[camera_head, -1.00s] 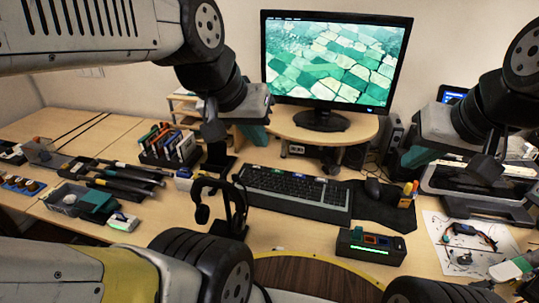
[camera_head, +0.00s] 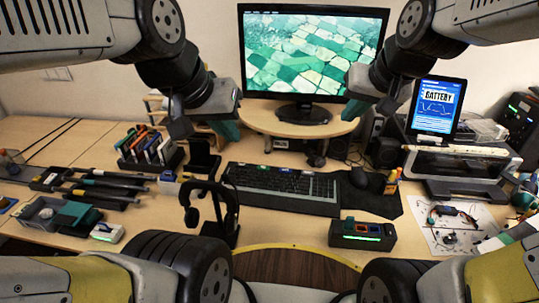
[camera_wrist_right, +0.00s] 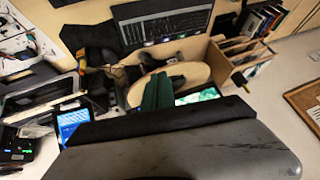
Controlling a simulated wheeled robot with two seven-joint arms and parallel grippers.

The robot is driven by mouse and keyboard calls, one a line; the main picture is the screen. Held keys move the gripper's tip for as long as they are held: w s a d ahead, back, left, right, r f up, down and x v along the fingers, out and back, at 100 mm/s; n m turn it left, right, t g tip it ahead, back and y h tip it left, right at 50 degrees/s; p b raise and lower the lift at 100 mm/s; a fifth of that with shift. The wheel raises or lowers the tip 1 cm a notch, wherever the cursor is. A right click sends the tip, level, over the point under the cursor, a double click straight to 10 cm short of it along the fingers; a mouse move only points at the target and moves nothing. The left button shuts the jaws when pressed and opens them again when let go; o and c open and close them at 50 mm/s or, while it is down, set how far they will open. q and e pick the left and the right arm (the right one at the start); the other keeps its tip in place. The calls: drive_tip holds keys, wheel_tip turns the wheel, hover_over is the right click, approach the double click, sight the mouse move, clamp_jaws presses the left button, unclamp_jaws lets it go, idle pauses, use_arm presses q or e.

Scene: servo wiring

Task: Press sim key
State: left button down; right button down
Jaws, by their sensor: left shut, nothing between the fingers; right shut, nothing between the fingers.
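The black keyboard (camera_head: 285,190) lies on the desk in front of the monitor, with a few coloured keys along its back row. Key labels are too small to read, so I cannot tell which one is the sim key. The keyboard also shows at the top of the right wrist view (camera_wrist_right: 165,25). My left gripper (camera_head: 229,130) is shut and empty, above and behind the keyboard's left end. My right gripper (camera_head: 351,109) is shut and empty, in the air in front of the monitor's lower right corner. Its teal fingers show in the right wrist view (camera_wrist_right: 158,92).
The monitor (camera_head: 310,50) stands on a round wooden shelf (camera_head: 262,118). A headset on a stand (camera_head: 212,210) is left of the keyboard. A mouse (camera_head: 359,177), a green-lit box (camera_head: 362,235), a tablet (camera_head: 436,107) and a printer (camera_head: 455,165) are to the right.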

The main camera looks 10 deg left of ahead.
drive_tip(key=w+a+f, duration=0.3)
drive_tip(key=w+a, duration=0.2)
drive_tip(key=w, duration=0.4)
drive_tip(key=m+y, duration=0.2)
hover_over(264, 169)
wheel_tip(264, 169, down, 24)
drive_tip(key=shift+t, duration=0.4)
drive_tip(key=shift+w, duration=0.1)
drive_tip(key=shift+f, duration=4.4)
drive_tip(key=shift+f, duration=0.1)
drive_tip(key=shift+f, duration=0.3)
